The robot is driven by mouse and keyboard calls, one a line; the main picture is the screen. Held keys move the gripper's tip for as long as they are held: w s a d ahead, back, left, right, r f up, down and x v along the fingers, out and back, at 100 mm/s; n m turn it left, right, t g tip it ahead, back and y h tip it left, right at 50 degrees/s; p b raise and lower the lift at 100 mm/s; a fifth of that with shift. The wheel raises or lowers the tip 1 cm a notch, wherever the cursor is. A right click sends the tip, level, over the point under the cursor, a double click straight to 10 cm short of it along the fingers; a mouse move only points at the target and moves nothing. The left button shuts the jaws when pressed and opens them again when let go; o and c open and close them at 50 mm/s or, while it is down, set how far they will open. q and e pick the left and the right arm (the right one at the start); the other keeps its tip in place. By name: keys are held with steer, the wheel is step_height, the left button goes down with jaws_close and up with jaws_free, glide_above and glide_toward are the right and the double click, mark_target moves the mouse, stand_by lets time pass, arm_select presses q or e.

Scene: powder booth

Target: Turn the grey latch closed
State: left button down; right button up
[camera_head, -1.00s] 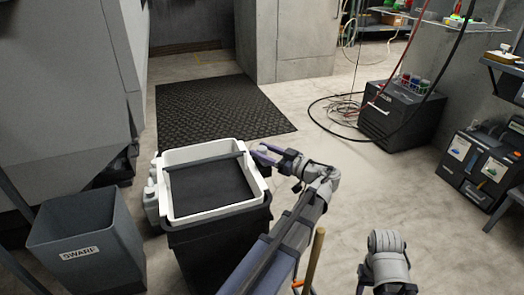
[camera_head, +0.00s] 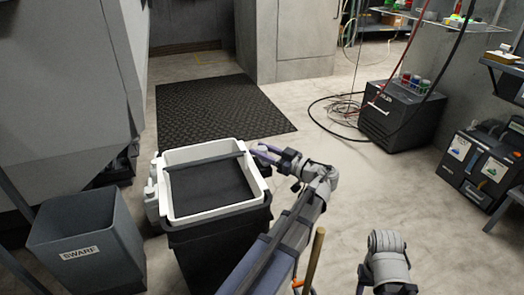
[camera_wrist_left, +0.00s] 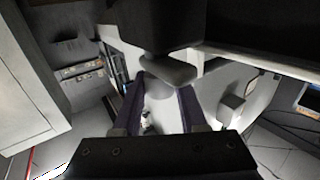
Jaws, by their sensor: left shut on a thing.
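The grey latch (camera_wrist_left: 172,70) shows in the left wrist view as a pale grey lever under a dark block. My left gripper (camera_wrist_left: 158,85) has its two purple fingers on either side of the latch and is shut on it. In the head view, my left gripper (camera_head: 262,153) is at the right side of the white-framed black bin (camera_head: 263,190). The latch is small there and its exact angle is hard to tell. My right gripper is out of view; only part of that arm shows at the bottom.
A grey swarf bin (camera_head: 88,240) stands at the lower left, with pale bottles (camera_head: 151,195) beside the black bin. A black mat (camera_head: 220,105) lies behind. A dark cabinet (camera_head: 402,112) with cables stands at the right. Open floor lies between it and my left arm.

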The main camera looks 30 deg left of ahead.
arm_select(q)
steer(key=shift+s, duration=0.1)
steer(key=shift+s+m+t+h, duration=0.2)
steer(key=shift+m+t+h, duration=0.2)
steer(key=shift+m+t, duration=1.25)
steer(key=shift+w+m+t+h, duration=0.1)
steer(key=shift+m+t+h, duration=0.55)
steer(key=shift+t, duration=0.65)
steer(key=shift+w+m+t+h, duration=0.1)
steer(key=shift+m+t+h, duration=0.5)
steer(key=shift+t, duration=0.65)
steer(key=shift+w, duration=0.1)
steer(key=c, duration=0.7)
jaws_free()
steer(key=shift+c, duration=0.2)
steer(key=shift+d, duration=0.1)
